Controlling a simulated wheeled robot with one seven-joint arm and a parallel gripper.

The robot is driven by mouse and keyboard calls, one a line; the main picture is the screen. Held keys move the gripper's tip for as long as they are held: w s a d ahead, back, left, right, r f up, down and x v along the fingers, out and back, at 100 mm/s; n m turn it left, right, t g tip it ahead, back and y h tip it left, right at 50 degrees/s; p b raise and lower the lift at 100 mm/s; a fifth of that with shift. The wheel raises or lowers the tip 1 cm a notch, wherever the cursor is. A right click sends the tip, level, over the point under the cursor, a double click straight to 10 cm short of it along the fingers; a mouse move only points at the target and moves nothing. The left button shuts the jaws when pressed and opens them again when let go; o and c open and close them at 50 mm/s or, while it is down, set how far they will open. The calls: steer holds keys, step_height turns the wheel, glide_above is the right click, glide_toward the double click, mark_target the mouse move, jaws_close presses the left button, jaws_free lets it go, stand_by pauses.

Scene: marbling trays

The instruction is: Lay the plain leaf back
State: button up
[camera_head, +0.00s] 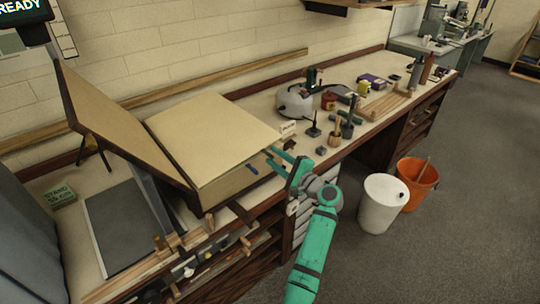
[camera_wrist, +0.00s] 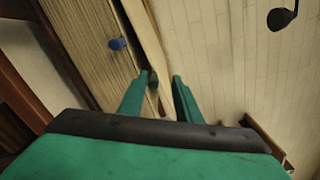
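A wide tan leaf (camera_head: 210,125) lies almost flat on top of a box-like stand on the bench in the head view. A second brown leaf (camera_head: 115,125) stands steeply tilted to its left, with a dark edge. I cannot tell for sure which is the plain one. A blue knob (camera_head: 252,169) is on the stand's front side; it also shows in the wrist view (camera_wrist: 117,43). My gripper (camera_head: 276,160) is at the stand's right front corner, fingers apart. In the wrist view, a small dark knob (camera_wrist: 152,79) is close by the left fingertip; contact is unclear.
A grey slab (camera_head: 115,225) lies on the bench at left. A white kettle-like pot (camera_head: 294,103) and several tools and jars stand to the right. A white bin (camera_head: 382,204) and an orange bucket (camera_head: 417,180) stand on the floor. The floor at right is clear.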

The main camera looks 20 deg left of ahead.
steer(key=v, duration=0.7)
steer(key=shift+s+d, duration=0.25)
steer(key=shift+s, duration=0.05)
steer(key=shift+f, duration=0.1)
